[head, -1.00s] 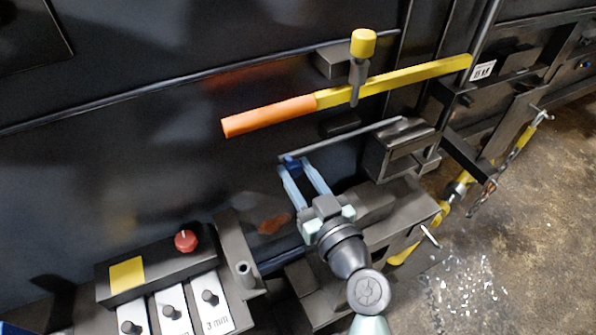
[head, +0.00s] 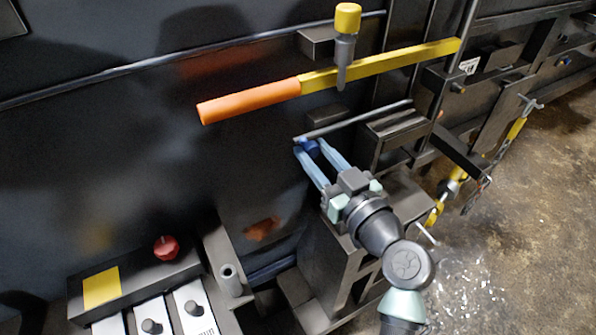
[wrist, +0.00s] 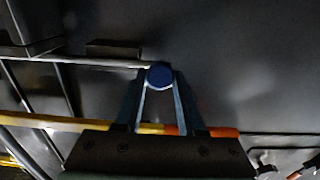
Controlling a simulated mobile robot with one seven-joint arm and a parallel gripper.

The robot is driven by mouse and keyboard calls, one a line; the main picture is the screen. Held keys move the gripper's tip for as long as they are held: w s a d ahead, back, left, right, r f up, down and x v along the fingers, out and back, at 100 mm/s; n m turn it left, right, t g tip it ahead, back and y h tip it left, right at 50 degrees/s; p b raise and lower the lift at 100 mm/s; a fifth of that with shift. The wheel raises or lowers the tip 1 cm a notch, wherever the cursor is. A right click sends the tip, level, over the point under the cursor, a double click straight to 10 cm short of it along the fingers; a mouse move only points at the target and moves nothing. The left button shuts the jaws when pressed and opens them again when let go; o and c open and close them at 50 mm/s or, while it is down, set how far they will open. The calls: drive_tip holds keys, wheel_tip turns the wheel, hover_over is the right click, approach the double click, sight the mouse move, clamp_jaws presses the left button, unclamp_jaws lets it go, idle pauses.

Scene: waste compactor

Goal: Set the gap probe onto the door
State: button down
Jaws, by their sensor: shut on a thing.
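My gripper (head: 309,147) is shut on a blue round knob, which appears to be the handle of the gap probe (head: 355,120). The probe's thin grey bar runs from the knob up to the right, in front of a dark block. In the wrist view, the probe's blue knob (wrist: 159,75) sits between the fingertips, with its bar running left. The large dark panel (head: 130,155) behind appears to be the door. The probe is close to the panel; whether they touch cannot be told.
A yellow lever (head: 400,65) with an orange grip crosses above my gripper, beside a yellow-capped pin (head: 347,20). A dark block (head: 395,128) stands to the right. A box with a red knob (head: 166,248) and white plates are at lower left.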

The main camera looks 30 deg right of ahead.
drive_tip(key=shift+d+r, duration=0.1)
drive_tip(key=shift+d, duration=0.2)
drive_tip(key=c, duration=0.5)
unclamp_jaws()
drive_tip(key=shift+d, duration=0.1)
drive_tip(key=shift+s, duration=0.2)
drive_tip(key=s+b, duration=0.3)
drive_tip(key=s, duration=0.9)
drive_tip(key=shift+s+d+b, duration=0.15)
drive_tip(key=shift+s+b, duration=0.15)
